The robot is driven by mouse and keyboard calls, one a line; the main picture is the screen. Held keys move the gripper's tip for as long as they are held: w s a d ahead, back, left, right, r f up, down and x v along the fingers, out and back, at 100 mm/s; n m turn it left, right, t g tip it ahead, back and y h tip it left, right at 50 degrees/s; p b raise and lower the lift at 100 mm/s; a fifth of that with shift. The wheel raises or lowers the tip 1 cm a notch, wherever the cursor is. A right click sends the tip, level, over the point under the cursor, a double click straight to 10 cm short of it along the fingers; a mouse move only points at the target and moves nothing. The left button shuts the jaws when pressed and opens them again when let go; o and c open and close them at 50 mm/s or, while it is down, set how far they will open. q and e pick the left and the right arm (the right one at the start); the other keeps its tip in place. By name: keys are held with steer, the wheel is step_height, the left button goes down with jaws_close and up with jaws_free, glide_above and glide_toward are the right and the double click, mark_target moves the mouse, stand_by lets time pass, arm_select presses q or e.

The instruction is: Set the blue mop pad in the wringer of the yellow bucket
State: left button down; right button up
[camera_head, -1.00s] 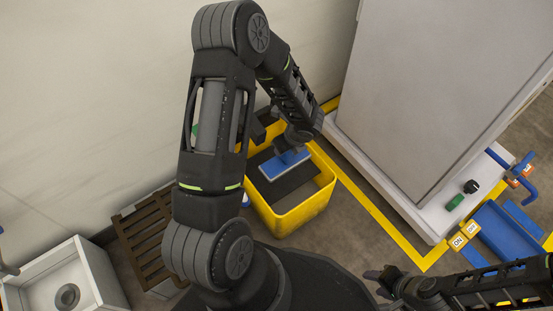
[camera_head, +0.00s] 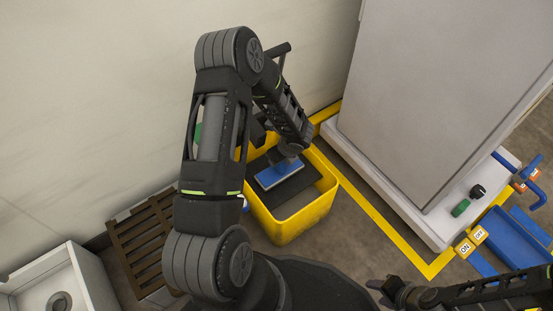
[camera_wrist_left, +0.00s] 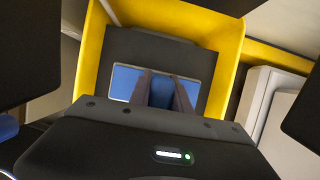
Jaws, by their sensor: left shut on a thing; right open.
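The blue mop pad (camera_head: 279,173) is over the dark wringer (camera_head: 302,189) inside the yellow bucket (camera_head: 300,226). My left gripper (camera_head: 287,163) is above the bucket and shut on the pad's blue grip (camera_wrist_left: 161,93). In the left wrist view the pad (camera_wrist_left: 125,82) lies flat within the outline of the wringer (camera_wrist_left: 150,45), inside the bucket's yellow walls (camera_wrist_left: 92,45). I cannot tell whether the pad touches the wringer. My right gripper (camera_head: 386,291) is open and empty, low at the right, away from the bucket.
A tall grey cabinet (camera_head: 430,90) on a white base stands right of the bucket. A yellow floor line (camera_head: 376,214) runs between them. Blue valve pipes (camera_head: 522,175) and a blue tray (camera_head: 515,236) are at the right. A brown slatted pallet (camera_head: 145,245) and a white basin (camera_head: 80,275) are at the left.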

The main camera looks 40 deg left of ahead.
arm_select(q)
steer(key=shift+w+a+f+b, duration=0.1)
steer(key=shift+a+f+b, duration=0.25)
steer(key=shift+f, duration=0.25)
steer(key=shift+f, duration=0.15)
steer(key=c, duration=1.2)
jaws_free()
steer(key=shift+d+r, duration=0.2)
steer(key=shift+r, duration=0.4)
steer(key=p+v, duration=0.4)
steer(key=v, duration=0.7)
